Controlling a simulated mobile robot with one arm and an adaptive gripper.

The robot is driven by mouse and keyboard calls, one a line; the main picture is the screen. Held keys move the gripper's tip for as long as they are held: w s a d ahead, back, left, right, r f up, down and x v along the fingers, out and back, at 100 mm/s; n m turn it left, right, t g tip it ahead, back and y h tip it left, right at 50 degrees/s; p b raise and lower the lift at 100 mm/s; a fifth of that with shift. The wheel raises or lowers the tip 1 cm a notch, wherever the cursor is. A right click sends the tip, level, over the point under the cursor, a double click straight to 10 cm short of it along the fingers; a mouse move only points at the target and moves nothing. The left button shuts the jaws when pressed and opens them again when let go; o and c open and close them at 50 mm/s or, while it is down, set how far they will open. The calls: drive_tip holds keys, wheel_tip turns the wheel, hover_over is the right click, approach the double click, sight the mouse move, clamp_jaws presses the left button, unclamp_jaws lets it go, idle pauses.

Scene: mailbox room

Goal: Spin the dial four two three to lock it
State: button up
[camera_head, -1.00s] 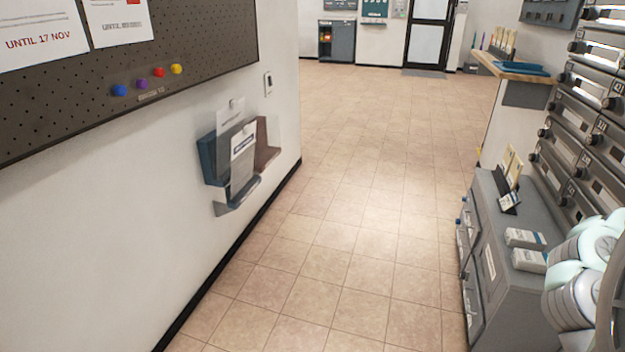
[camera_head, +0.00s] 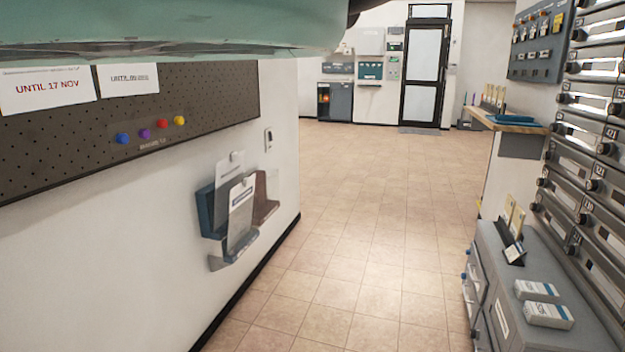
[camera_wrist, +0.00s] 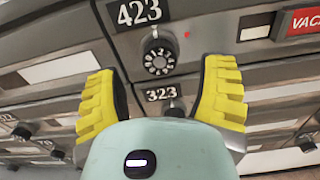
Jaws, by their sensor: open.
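In the head view my gripper is not seen, and I cannot pick out dial 423.
Grey mailbox doors (camera_head: 590,165) with knobs line the right wall. A grey cabinet (camera_head: 500,275) with small white boxes (camera_head: 548,315) stands below them. A pinboard (camera_head: 60,160) and brochure holder (camera_head: 232,215) are on the left wall. The tiled floor (camera_head: 370,200) between is clear.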

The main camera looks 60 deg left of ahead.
drive_tip(key=shift+x, duration=1.8)
clamp_jaws()
